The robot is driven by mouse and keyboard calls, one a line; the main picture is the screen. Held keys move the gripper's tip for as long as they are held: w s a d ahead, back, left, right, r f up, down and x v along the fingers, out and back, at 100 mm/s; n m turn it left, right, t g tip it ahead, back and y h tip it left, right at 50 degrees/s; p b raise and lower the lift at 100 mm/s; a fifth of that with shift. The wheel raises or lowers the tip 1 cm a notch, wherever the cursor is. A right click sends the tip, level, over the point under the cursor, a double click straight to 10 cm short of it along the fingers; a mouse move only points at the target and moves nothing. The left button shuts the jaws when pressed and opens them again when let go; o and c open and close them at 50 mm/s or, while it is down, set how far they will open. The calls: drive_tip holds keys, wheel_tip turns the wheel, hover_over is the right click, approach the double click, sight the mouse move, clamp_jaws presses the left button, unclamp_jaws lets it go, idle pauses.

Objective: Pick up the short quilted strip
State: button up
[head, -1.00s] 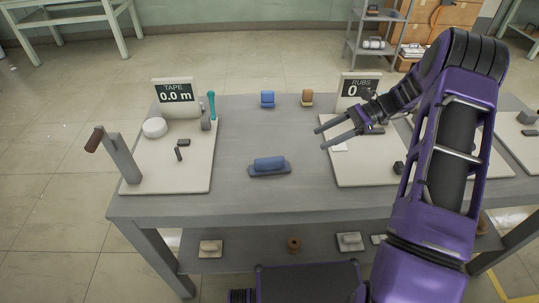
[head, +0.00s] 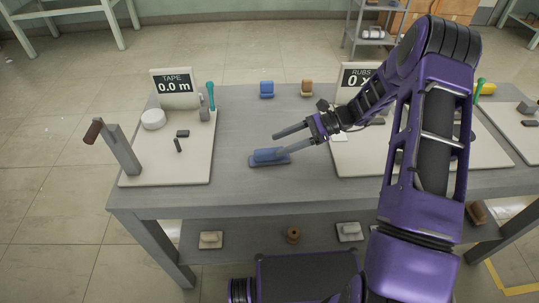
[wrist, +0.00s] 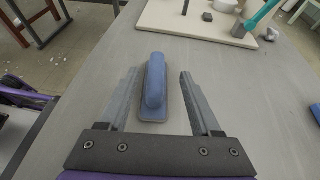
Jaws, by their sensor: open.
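No piece in view is plainly a quilted strip. A short blue bar (head: 268,154) with rounded ends lies on a flat blue-grey base in the middle of the grey table, and it also shows in the wrist view (wrist: 155,84). My gripper (head: 277,144) is open and empty just above and beside the bar in the head view. In the wrist view its fingers (wrist: 160,72) stand to the left and right of the bar, with gaps on both sides. I cannot tell how high they are above it.
A pale board (head: 200,170) on the left holds a TAPE sign (head: 174,87), a white roll (head: 153,119) and an upright post (head: 121,150). Another pale board (head: 350,165) is on the right, partly behind my arm.

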sight(270, 149)
drive_tip(key=x, duration=0.4)
drive_tip(key=shift+s+a+f, duration=0.25)
clamp_jaws()
